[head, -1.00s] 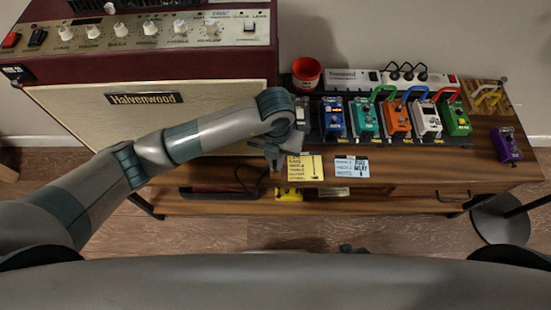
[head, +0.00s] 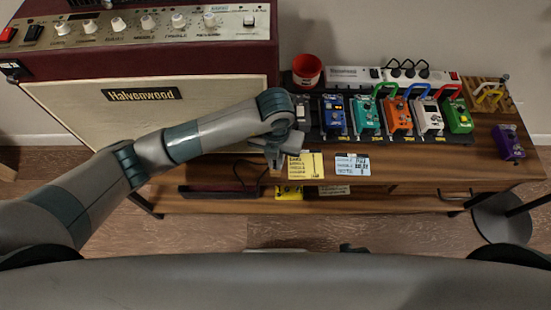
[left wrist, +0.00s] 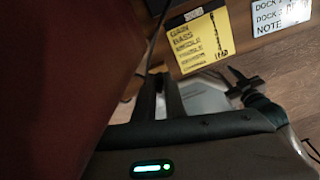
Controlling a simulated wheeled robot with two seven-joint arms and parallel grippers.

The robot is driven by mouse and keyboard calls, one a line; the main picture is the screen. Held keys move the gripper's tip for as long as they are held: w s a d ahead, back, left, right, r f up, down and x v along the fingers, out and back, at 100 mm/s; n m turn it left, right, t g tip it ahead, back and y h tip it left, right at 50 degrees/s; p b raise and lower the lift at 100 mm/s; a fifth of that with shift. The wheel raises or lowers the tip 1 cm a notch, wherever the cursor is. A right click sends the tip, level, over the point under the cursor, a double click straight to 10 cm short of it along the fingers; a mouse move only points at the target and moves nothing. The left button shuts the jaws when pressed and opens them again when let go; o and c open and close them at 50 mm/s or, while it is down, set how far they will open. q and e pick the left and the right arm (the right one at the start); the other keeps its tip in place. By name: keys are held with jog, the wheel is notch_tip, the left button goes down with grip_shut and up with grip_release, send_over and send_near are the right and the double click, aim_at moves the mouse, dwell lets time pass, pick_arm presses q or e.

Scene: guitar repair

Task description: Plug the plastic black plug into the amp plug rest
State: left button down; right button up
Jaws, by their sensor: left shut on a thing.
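My left gripper (head: 272,157) is low at the right side of the maroon amp (head: 262,55), in front of the pedal table. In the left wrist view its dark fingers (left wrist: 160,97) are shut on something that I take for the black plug. The plug itself is hidden or too dark to make out. A thin black cable (head: 240,172) hangs near the gripper; a dark line rises by the fingers in the wrist view. I cannot pick out the amp plug rest. A dark forked end, probably my right gripper (left wrist: 238,83), shows in the left wrist view.
A wooden table (head: 430,163) holds a pedal board with several pedals, a red cup (head: 306,70), a power strip (head: 352,74) and a purple pedal (head: 508,143). A yellow note (head: 302,166) and a blue note (head: 353,166) are at its front. The amp's side fills the wrist view's left.

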pick_arm(q)
jog(key=shift+f, duration=0.15)
jog(key=c, duration=1.3)
grip_release()
jog(key=shift+c, duration=0.2)
jog(key=shift+r+p, duration=2.95)
jog(key=shift+r, duration=1.1)
